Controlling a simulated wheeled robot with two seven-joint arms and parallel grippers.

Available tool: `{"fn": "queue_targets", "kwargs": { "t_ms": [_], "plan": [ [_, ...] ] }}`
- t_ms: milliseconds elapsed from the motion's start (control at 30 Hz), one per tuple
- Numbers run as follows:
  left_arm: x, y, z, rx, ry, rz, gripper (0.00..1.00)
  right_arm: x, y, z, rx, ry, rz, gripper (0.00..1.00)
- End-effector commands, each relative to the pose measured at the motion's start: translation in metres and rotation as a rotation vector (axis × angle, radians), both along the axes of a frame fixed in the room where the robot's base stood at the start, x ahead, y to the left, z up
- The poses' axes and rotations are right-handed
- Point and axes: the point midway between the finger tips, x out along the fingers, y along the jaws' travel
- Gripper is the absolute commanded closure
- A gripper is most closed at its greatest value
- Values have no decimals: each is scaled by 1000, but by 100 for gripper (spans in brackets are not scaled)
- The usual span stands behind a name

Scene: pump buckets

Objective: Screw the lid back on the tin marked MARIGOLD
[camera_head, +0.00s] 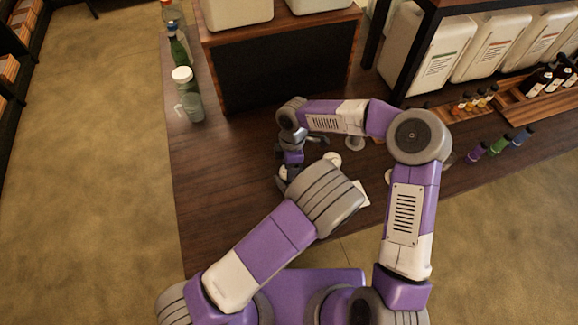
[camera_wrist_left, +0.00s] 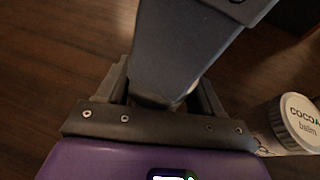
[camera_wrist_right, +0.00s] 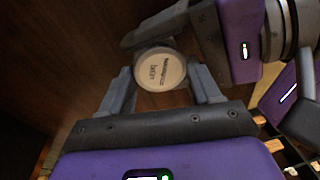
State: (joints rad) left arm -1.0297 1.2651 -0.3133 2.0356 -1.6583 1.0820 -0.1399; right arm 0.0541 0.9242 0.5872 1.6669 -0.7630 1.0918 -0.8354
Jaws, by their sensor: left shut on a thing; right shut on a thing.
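A round tin (camera_wrist_right: 160,69) with a white lid stands between the fingers of my right gripper (camera_wrist_right: 162,78). The lid's small print ends in "balm"; the word above it is hard to read, but looks like MARIGOLD. My right gripper is shut on the lid from above. My left gripper (camera_wrist_left: 162,88) is shut low on the tin's body, which is mostly hidden behind my right gripper's dark finger in the left wrist view. In the head view my left gripper (camera_head: 284,179) is partly covered by my arms.
A tin marked COCOA balm (camera_wrist_left: 301,122) stands close to the right of my left gripper. Green bottles and a white-capped jar (camera_head: 187,95) stand at the table's left edge. A dark wooden box (camera_head: 285,65) is behind.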

Motion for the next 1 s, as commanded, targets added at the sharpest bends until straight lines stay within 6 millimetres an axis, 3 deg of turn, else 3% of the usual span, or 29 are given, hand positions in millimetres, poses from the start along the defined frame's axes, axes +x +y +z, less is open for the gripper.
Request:
{"fn": "queue_targets", "kwargs": {
  "t_ms": [200,233,367,667,1000],
  "plan": [
    [0,-1,0,-4,-2,0,100,2,1,0,5,-5,-2,74],
    [-1,-1,0,-3,-2,-1,100,2,1,0,5,-5,-1,33],
    [0,-1,0,-3,-2,-1,100,1,1,0,4,-3,0,13],
    [0,0,0,-2,-2,1,100,0,0,2,0,0,3,12],
    [0,1,-1,-1,2,2,100,1,0,42,0,0,3,12]
  ]
}}
